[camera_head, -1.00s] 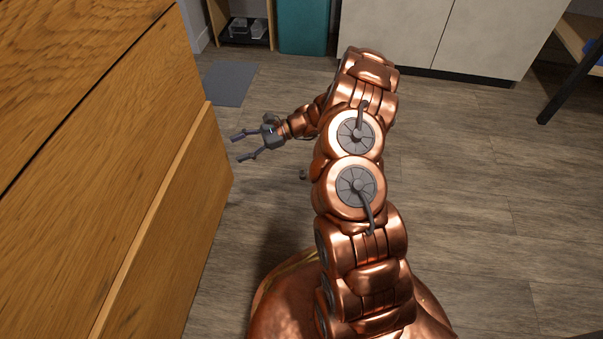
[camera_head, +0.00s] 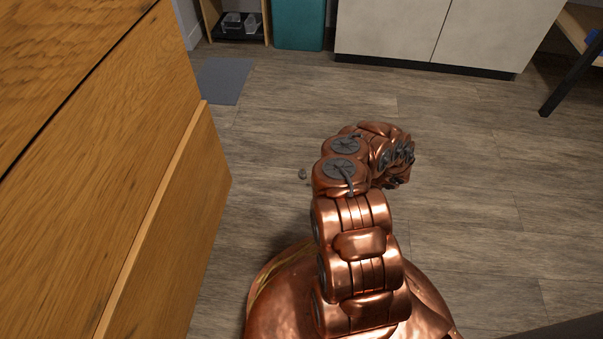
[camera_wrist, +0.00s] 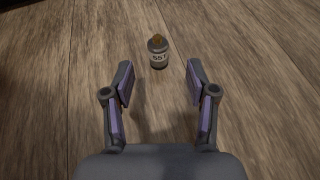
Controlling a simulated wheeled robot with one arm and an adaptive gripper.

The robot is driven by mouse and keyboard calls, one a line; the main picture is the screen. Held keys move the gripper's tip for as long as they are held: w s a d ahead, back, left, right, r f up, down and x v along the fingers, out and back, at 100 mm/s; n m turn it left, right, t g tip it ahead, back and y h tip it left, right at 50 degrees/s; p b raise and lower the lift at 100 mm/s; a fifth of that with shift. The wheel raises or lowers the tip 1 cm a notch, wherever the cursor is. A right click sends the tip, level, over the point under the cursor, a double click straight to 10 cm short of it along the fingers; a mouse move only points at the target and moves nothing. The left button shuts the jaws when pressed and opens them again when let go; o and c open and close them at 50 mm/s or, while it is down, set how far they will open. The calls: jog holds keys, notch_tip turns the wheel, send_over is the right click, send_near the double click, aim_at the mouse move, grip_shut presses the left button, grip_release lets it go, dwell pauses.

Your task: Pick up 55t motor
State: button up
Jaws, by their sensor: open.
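The 55t motor (camera_wrist: 158,57) is a small silver can with a pale label reading "55T" and a brownish top. In the wrist view it sits on the wood floor just beyond the fingertips, roughly centred between them. In the head view a small dark object on the floor, apparently the motor (camera_head: 302,174), lies left of my arm. My gripper (camera_wrist: 159,82) is open and empty, with its two purple-padded fingers spread apart and pointing toward the motor. The gripper is hidden behind my arm in the head view.
A wooden cabinet (camera_head: 150,185) stands close on the left. A grey mat (camera_head: 222,81), a teal bin (camera_head: 298,24) and pale cabinets (camera_head: 392,30) are at the back. A table leg (camera_head: 572,82) stands at right. The floor around the motor is clear.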

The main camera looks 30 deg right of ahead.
aim_at(303, 171)
jog(key=shift+s+d+f, duration=0.2)
jog(key=shift+d+f, duration=0.05)
jog(key=shift+f, duration=0.1)
jog(key=shift+w+a+f+b, duration=0.3)
jog(key=shift+w+f+b, duration=0.1)
jog(key=shift+w, duration=0.15)
jog(key=shift+a+r+b+x, duration=0.15)
jog(key=shift+b+x, duration=0.4)
jog(key=shift+x, duration=0.45)
jog(key=shift+a+r+b+x, duration=0.15)
jog(key=shift+b+x, duration=0.4)
jog(key=shift+x, duration=0.5)
jog(key=shift+r+b+x, duration=0.2)
jog(key=shift+b+x, duration=0.35)
jog(key=shift+x, duration=0.45)
grip_shut()
